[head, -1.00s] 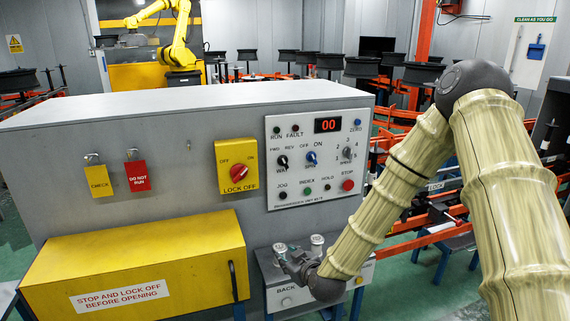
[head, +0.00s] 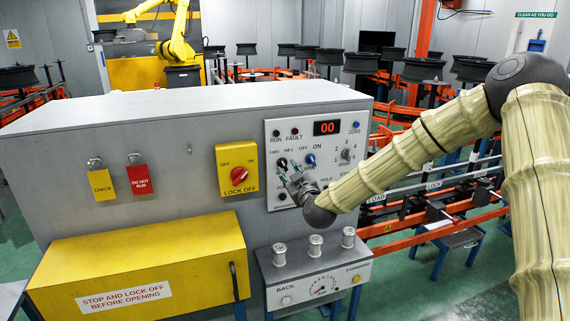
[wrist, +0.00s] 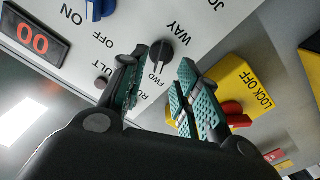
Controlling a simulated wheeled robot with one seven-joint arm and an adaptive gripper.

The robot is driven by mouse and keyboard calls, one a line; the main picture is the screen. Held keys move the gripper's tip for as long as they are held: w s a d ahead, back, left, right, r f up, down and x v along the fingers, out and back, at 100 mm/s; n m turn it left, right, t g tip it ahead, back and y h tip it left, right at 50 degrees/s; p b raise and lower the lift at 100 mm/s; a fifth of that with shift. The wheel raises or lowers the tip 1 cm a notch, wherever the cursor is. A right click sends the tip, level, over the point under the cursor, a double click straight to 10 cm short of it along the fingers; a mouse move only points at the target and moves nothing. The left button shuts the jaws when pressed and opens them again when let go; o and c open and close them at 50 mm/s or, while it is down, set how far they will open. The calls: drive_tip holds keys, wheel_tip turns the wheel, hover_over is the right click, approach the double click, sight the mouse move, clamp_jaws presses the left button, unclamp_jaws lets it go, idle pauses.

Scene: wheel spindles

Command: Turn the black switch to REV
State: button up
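The black switch (head: 282,162) is a round knob on the white control panel, marked WAY, with FWD and REV beside it. In the wrist view the black switch (wrist: 160,55) shows a white mark pointing towards FWD; the REV label is hidden there. My gripper (head: 288,166) is in front of the panel at this switch. In the wrist view my gripper (wrist: 158,72) is open, one finger on each side of the switch in the picture. I cannot tell whether the fingertips reach around it; no contact shows.
A blue switch (head: 310,160) is close to the right of my gripper. A yellow lock-off box (head: 237,169) with a red knob is to the left. Below, a grey box (head: 330,285) bears several metal spindles. A yellow cover (head: 140,255) juts out at lower left.

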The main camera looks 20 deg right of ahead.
sight(284, 165)
drive_tip(key=shift+w+a+p, duration=0.15)
drive_tip(key=shift+w+p, duration=0.65)
drive_tip(key=shift+w, duration=1.8)
drive_tip(key=shift+r, duration=0.1)
clamp_jaws()
